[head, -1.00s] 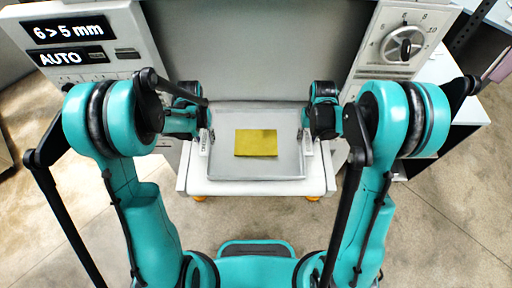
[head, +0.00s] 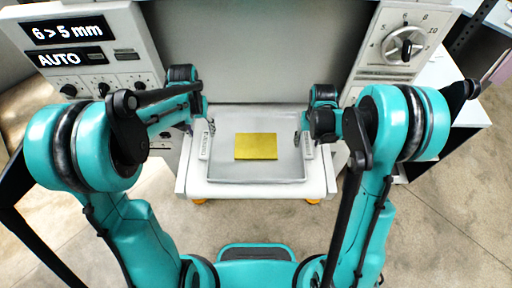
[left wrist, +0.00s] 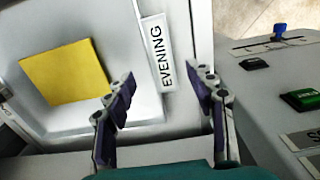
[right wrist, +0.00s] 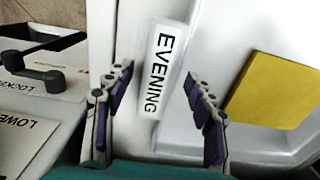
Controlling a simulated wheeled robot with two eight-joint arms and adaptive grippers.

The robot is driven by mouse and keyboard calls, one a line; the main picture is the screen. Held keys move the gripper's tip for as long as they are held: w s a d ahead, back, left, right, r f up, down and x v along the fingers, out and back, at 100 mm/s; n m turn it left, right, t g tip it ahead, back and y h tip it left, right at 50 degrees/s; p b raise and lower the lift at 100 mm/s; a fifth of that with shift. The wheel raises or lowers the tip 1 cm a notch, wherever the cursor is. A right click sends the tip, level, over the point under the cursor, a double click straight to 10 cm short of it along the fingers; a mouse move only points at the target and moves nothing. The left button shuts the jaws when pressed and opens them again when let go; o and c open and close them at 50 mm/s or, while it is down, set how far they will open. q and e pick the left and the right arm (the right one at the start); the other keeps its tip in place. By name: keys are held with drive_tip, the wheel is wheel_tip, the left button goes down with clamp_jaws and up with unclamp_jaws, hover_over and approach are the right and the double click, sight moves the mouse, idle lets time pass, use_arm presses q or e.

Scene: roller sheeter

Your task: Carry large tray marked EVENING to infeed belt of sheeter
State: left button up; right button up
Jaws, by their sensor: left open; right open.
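The large tray (head: 256,180) is shallow and grey, with a yellow slab (head: 256,146) lying in it. It rests on the white infeed belt bed (head: 190,188) of the sheeter. EVENING labels show on its side handles, in the left wrist view (left wrist: 158,54) and the right wrist view (right wrist: 164,68). My left gripper (left wrist: 166,90) is open at the tray's left handle, its fingers spread to either side of the label. My right gripper (right wrist: 158,85) is open at the right handle, fingers also on either side of the label. Neither gripper visibly holds anything.
The sheeter's grey body (head: 270,60) rises behind the tray. A display panel (head: 80,45) reading "6>5 mm" and "AUTO" stands at left, and a dial panel (head: 405,43) at right. A white table (head: 455,100) stands further right. The floor in front is open.

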drive_tip(key=shift+r, duration=0.1)
use_arm(q)
wheel_tip(320, 180, up, 5)
drive_tip(key=shift+f, duration=0.2)
use_arm(e)
wheel_tip(320, 180, up, 12)
idle(0.7)
